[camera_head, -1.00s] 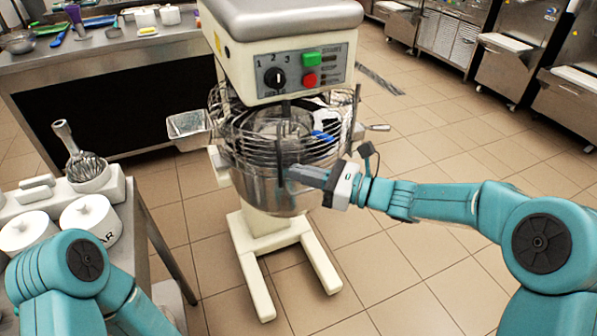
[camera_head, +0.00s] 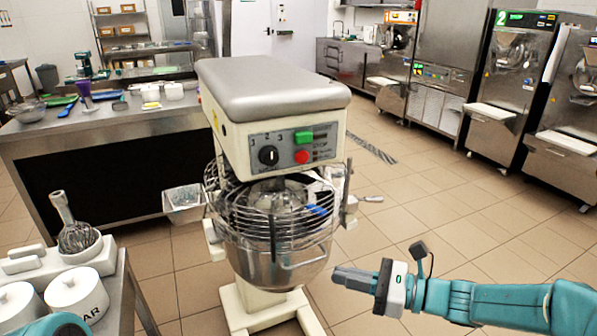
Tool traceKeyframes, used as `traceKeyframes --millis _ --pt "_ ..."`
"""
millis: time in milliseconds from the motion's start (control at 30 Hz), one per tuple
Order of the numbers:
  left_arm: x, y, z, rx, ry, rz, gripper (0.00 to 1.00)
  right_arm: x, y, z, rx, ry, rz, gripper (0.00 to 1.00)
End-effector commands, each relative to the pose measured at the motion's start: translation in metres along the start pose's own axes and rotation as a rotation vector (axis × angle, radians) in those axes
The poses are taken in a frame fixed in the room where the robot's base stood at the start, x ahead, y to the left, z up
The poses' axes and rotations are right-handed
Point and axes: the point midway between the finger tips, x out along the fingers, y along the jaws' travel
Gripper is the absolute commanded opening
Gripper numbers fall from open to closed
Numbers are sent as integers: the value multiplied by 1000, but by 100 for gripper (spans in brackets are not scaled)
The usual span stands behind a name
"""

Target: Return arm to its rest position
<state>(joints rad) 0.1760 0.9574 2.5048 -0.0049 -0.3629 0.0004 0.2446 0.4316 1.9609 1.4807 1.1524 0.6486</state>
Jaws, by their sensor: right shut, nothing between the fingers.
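My right gripper (camera_head: 352,279) is at the lower right in the head view. It is shut and empty, apart from the mixer and to the right of its bowl. My right arm (camera_head: 490,302) stretches in from the right edge. A small teal part of my left arm (camera_head: 48,325) shows at the lower left corner, and the left gripper is out of view. A blue thing (camera_head: 316,210) is seen at the guard.
A steel table at the lower left holds a whisk (camera_head: 74,228) in a white holder and white canisters (camera_head: 77,292). A counter (camera_head: 60,140) with utensils is behind at left. Tiled floor (camera_head: 420,205) is clear right of the mixer.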

Motion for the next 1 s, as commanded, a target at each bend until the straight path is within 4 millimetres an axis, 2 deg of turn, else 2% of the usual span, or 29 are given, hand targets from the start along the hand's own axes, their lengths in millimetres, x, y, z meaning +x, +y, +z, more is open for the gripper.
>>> traceKeyframes --millis 67,167,233,333,400,500,600,700,833,1000 --pt "-6 2 0 0 0 0 43 5 13 -28 -8 98 36 0" --pt "-16 6 0 0 0 0 43 6 44 -90 -64 311 132 0" --pt "-24 9 0 0 0 0 43 -2 74 -140 -146 484 239 0" --pt "-37 13 1 0 0 0 43 -28 120 -205 -336 712 449 0" --pt "-48 17 1 0 0 0 43 -54 152 -244 -546 836 646 0" --pt "-60 22 1 0 0 0 43 -81 181 -277 -885 894 890 0" --pt "-68 25 1 0 0 0 43 -87 198 -290 -1182 849 1040 0" --pt "-72 26 1 0 0 0 43 -83 208 -292 -1386 782 1106 0" --pt "-73 26 2 0 0 0 43 -78 213 -293 -1502 735 1125 0" --pt "-72 26 2 0 0 0 43 -77 212 -294 -1513 732 1125 0"
